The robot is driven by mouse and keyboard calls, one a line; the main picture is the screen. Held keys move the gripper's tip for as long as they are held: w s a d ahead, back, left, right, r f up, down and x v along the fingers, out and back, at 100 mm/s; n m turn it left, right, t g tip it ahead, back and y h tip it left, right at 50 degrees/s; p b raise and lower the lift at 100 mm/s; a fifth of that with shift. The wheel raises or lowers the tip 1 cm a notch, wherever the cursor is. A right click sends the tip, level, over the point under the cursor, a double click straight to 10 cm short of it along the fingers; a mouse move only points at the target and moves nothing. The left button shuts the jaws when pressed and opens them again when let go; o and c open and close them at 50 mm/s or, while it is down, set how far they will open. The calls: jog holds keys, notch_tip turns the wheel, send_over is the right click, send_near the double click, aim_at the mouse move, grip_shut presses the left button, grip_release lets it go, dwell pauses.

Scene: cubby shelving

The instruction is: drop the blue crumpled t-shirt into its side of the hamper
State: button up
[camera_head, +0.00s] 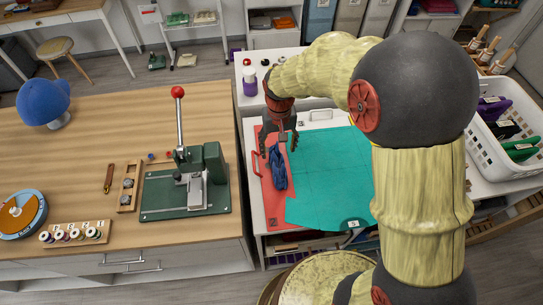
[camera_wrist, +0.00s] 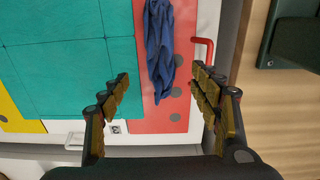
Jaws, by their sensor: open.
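The blue crumpled t-shirt (camera_head: 278,172) lies as a narrow, wrinkled bundle on a red panel (camera_head: 273,208), beside a teal sheet (camera_head: 330,180). In the wrist view the shirt (camera_wrist: 158,50) lies ahead, between the lines of the two fingers. My gripper (camera_head: 277,147) is open and empty, above the far end of the shirt; the wrist view shows its fingers (camera_wrist: 160,98) spread apart. I cannot tell for certain which thing is the hamper; a white slotted basket (camera_head: 492,150) at the right holds purple, black and green items.
A red handle (camera_wrist: 203,50) stands at the panel's side. A wooden table (camera_head: 90,165) on the left carries a green lever press (camera_head: 188,185), a blue cap (camera_head: 43,101) and a spool rack (camera_head: 75,234). A purple-and-white bottle (camera_head: 250,82) stands behind my gripper. My arm hides part of the worktop.

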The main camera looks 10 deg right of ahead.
aim_at(278, 160)
jog(key=shift+s+f, duration=0.1)
jog(key=shift+s, duration=0.1)
jog(key=shift+d+f, duration=0.1)
jog(key=shift+f, duration=0.25)
jog(key=shift+w+f+b, duration=0.1)
jog(key=shift+f+b, duration=0.25)
jog(key=shift+f, duration=0.55)
jog(key=shift+s+f+b, duration=0.2)
jog(key=shift+f+b, duration=0.1)
jog(key=shift+f, duration=0.5)
jog(key=shift+s+f+b, duration=0.15)
jog(key=shift+f+b, duration=0.15)
jog(key=shift+f, duration=0.55)
jog(key=shift+s+f+b, duration=0.2)
jog(key=shift+f+b, duration=0.1)
jog(key=shift+f, duration=0.5)
jog(key=shift+f, duration=0.25)
jog(key=shift+c, duration=0.5)
jog(key=c, duration=1.3)
jog(key=shift+r, duration=0.1)
